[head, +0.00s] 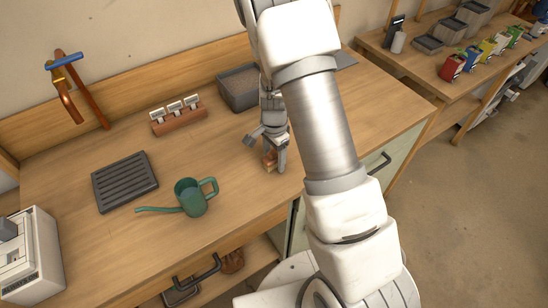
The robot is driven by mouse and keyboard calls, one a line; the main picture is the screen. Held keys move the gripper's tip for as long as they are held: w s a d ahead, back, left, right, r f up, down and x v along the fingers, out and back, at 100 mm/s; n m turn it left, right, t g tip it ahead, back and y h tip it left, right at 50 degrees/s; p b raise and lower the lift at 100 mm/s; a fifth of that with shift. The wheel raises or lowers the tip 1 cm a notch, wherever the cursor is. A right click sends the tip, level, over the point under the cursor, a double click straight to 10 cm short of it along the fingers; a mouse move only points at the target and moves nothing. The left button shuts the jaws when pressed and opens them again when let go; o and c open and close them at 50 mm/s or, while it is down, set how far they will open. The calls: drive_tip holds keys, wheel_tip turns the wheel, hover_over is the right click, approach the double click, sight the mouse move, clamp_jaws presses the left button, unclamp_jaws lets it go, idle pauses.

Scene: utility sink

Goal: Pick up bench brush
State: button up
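My gripper (268,153) is low over the wooden bench, near its front edge, right of the green watering can. Its two grey fingers are apart. A small brown, wood-coloured thing (269,160) shows between and below them; it may be the bench brush, but it is mostly hidden by the fingers. I cannot tell whether the fingers touch it or whether it rests on the bench. No other thing in view is clearly a brush.
A green watering can (195,200), a dark ribbed tray (125,181), a wooden block with white labels (178,118) and a grey bin (238,90) stand on the bench (95,245). A white box (35,262) is at lower left.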

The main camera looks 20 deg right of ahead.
sight(274, 150)
clamp_jaws()
drive_tip(key=shift+r, duration=0.15)
drive_tip(key=shift+r, duration=0.6)
wheel_tip(274, 150, up, 3)
drive_tip(key=shift+f, duration=0.1)
drive_tip(key=d+r, duration=0.6)
drive_tip(key=d, duration=0.5)
drive_tip(key=shift+w+d+r+b, duration=0.2)
drive_tip(key=shift+d+r+b, duration=0.15)
